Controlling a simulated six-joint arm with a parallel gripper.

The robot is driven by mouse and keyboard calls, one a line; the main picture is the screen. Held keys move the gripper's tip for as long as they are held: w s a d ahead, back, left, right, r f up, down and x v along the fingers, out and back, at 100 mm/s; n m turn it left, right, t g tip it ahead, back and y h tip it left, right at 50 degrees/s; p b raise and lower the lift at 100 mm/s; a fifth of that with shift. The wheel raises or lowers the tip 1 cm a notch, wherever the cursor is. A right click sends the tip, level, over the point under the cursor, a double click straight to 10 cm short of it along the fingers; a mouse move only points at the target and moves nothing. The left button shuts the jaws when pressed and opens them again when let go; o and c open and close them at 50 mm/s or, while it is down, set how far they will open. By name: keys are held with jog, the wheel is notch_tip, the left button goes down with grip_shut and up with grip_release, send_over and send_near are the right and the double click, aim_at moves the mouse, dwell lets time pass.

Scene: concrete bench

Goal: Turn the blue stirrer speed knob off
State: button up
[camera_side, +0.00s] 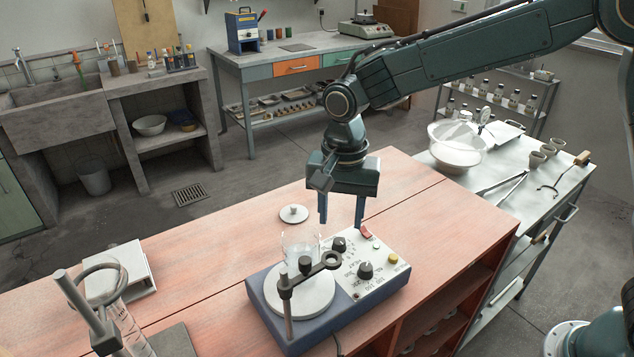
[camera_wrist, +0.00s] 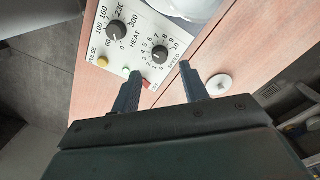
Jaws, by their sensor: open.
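The blue stirrer (camera_side: 262,312) stands on the pinkish bench, with a pale control panel on its right side. The black speed knob (camera_side: 339,244) is at the panel's far end. In the wrist view the speed knob (camera_wrist: 160,54) sits in a ring of numbers marked SPEED; its exact setting is too small to tell. The black heat knob (camera_side: 365,270) is nearer the camera; it also shows in the wrist view (camera_wrist: 116,33). My gripper (camera_side: 341,222) points down, open and empty, above the panel's far end. In the wrist view its fingertips (camera_wrist: 160,72) are apart, short of the speed knob.
A red switch (camera_side: 366,232) and yellow button (camera_side: 393,258) share the panel. A clear beaker (camera_side: 301,248) stands on the round plate (camera_side: 315,299), beside a clamp on a post (camera_side: 287,315). A white disc (camera_side: 294,214) lies behind. Glassware and a ring stand (camera_side: 103,335) are left.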

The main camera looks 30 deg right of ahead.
aim_at(339, 241)
jog(key=shift+f, duration=2.75)
jog(key=shift+c, duration=0.2)
grip_shut()
